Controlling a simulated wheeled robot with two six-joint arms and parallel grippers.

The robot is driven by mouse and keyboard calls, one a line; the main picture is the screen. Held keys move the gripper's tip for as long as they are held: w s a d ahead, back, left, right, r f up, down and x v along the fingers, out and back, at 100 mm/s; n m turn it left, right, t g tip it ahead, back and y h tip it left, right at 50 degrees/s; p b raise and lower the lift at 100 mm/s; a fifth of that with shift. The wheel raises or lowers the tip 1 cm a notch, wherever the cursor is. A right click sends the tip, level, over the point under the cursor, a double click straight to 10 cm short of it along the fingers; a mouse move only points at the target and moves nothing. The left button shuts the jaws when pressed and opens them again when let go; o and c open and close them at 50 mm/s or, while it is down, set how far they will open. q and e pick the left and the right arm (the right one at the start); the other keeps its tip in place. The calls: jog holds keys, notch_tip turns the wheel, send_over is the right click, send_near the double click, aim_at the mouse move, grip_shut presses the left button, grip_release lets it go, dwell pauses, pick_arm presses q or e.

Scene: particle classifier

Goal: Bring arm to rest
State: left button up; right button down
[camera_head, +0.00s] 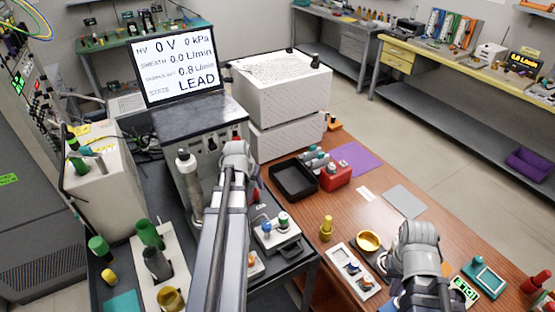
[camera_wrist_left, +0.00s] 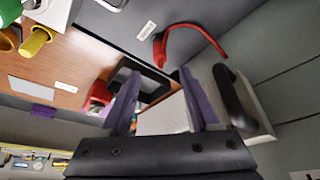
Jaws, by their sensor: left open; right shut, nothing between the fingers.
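My left arm (camera_head: 222,235) rises from the bottom of the head view toward the instrument front, ending in a rounded grey joint (camera_head: 237,157). Its fingers cannot be made out there. In the left wrist view my left gripper (camera_wrist_left: 160,98) has two purple fingers spread apart with nothing between them. My right arm (camera_head: 418,255) shows at the lower right of the head view as a grey rounded joint and link. Its gripper fingers are not visible.
A wooden bench (camera_head: 335,225) holds a black tray (camera_head: 293,180), red block (camera_head: 336,177), yellow dish (camera_head: 368,241) and grey plate (camera_head: 405,201). The screen (camera_head: 174,62) reads LEAD. A red hose (camera_wrist_left: 185,38) curves beyond the left fingers.

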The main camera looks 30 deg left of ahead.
pick_arm(q)
jog(key=w+d+m+g+h, duration=0.1)
jog(key=d+m, duration=0.1)
jog(key=d, duration=1.2)
jog(key=s+d+m+g, duration=0.1)
jog(key=s+d, duration=0.2)
jog(key=d, duration=0.5)
jog(key=s+d+f+m+g, duration=0.1)
jog(key=s+d, duration=0.3)
jog(key=d, duration=0.5)
jog(key=s+d+m+g+y, duration=0.1)
jog(key=s+d+m, duration=0.2)
jog(key=d, duration=0.6)
jog(key=shift+s+f+g, duration=0.25)
jog(key=shift+s+g, duration=0.15)
jog(key=shift+s, duration=0.1)
